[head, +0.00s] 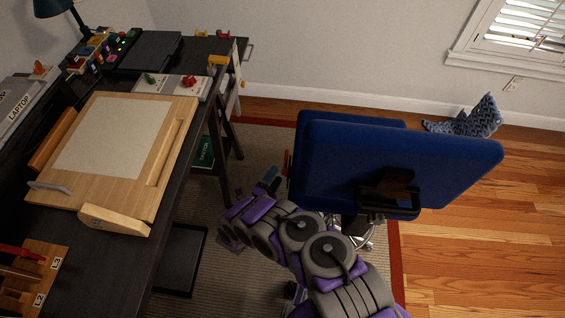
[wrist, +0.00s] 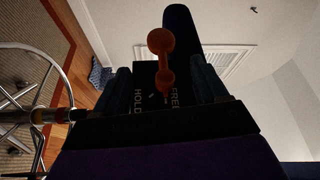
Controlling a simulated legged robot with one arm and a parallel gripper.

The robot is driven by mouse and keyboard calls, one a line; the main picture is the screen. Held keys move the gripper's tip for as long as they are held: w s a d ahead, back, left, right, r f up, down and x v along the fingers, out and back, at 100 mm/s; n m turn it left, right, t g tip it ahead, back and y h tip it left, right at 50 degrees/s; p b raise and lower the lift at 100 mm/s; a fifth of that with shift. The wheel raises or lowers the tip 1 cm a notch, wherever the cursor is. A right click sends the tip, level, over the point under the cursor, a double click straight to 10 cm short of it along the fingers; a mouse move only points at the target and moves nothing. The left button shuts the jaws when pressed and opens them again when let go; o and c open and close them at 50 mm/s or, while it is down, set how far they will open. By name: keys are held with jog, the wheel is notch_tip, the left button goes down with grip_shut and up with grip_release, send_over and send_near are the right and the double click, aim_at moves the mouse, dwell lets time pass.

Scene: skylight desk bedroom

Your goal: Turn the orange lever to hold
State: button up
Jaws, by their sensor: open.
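The orange lever (wrist: 161,43) has rounded ends and stands between my gripper's two fingers in the wrist view. Its shaft points up in that picture, leaning slightly left. It is mounted on a black plate (wrist: 146,76) with HOLD lettered at left and FREE at right. My gripper (wrist: 161,68) is open, one dark finger on each side of the lever, with visible gaps. In the head view my gripper (head: 271,180) is low beside the blue chair (head: 340,160). A small orange piece there, seemingly the lever, shows at the chair's left edge.
The dark desk (head: 172,200) with a wooden drawing board (head: 170,108) stands at left. The chair's metal ring (wrist: 66,80) is at left in the wrist view. Open wood floor (head: 480,240) lies right of the chair.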

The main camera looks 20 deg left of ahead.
aim_at(285, 163)
jog(key=w, duration=0.2)
jog(key=w+d+b, duration=0.1)
jog(key=w, duration=0.1)
jog(key=w+d, duration=0.1)
jog(key=shift+w+d+r, duration=0.25)
jog(key=shift+w+r, duration=0.1)
jog(key=shift+w, duration=0.05)
jog(key=shift+w+a+b, duration=0.3)
jog(key=shift+w+b, duration=0.05)
jog(key=shift+w, duration=0.2)
jog(key=shift+w+a+f, duration=0.1)
jog(key=shift+w+a, duration=0.05)
jog(key=shift+a, duration=0.15)
jog(key=shift+d, duration=0.35)
jog(key=shift+c, duration=0.8)
jog(key=shift+d+r, duration=0.2)
jog(key=c, duration=0.3)
jog(key=shift+a, duration=0.35)
grip_shut()
